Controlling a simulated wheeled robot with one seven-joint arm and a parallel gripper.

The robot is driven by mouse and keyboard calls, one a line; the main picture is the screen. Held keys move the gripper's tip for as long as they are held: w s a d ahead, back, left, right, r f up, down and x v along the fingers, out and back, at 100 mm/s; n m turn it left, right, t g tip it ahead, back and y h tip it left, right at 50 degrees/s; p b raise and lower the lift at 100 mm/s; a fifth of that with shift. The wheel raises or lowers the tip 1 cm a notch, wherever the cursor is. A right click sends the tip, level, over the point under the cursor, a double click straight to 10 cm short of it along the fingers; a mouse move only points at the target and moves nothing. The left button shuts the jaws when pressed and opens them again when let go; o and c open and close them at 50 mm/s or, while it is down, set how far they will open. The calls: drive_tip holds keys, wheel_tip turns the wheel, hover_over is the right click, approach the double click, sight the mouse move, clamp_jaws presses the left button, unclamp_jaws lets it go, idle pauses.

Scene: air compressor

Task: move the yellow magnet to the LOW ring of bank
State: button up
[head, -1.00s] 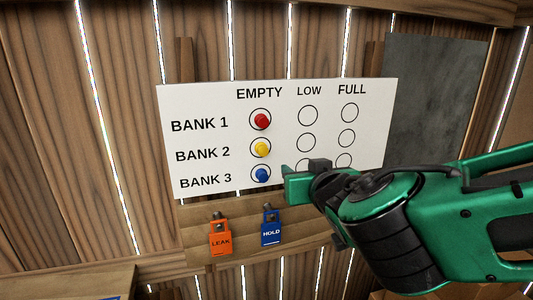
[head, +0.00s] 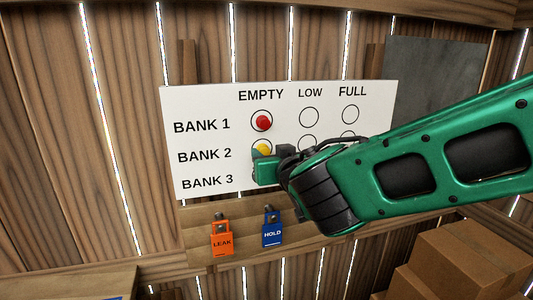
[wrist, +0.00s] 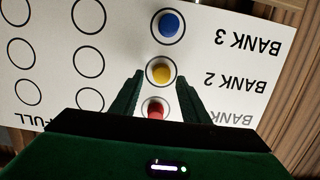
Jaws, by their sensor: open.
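The yellow magnet (head: 263,149) sits in the EMPTY ring of the BANK 2 row on the white board (head: 185,108). My gripper (head: 265,163) is in front of the board and covers the lower part of that magnet in the head view. In the wrist view, the yellow magnet (wrist: 161,72) shows just beyond the tips of my open gripper (wrist: 160,80), roughly midway between the fingers. Nothing is held. The LOW ring of BANK 2 (head: 309,138) is empty and partly hidden by my arm in the head view; it shows whole in the wrist view (wrist: 89,60).
The red magnet (head: 263,122) is in the BANK 1 EMPTY ring. The blue magnet (wrist: 169,25) is in the BANK 3 EMPTY ring. An orange LEAK padlock (head: 222,238) and a blue HOLD padlock (head: 272,231) hang below the board. Cardboard boxes (head: 465,262) stand lower right.

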drive_tip(key=shift+x, duration=1.1)
drive_tip(key=c, duration=1)
drive_tip(key=shift+s+a+r, duration=0.25)
drive_tip(key=shift+s+r, duration=0.1)
drive_tip(key=shift+r, duration=0.05)
drive_tip(key=s+a+r, duration=0.2)
drive_tip(key=s, duration=0.1)
drive_tip(key=s+a+r, duration=0.2)
drive_tip(key=s+a, duration=0.1)
drive_tip(key=s, duration=0.1)
drive_tip(key=s+a+r, duration=0.3)
drive_tip(key=shift+s+a+r, duration=0.1)
drive_tip(key=shift+s, duration=0.1)
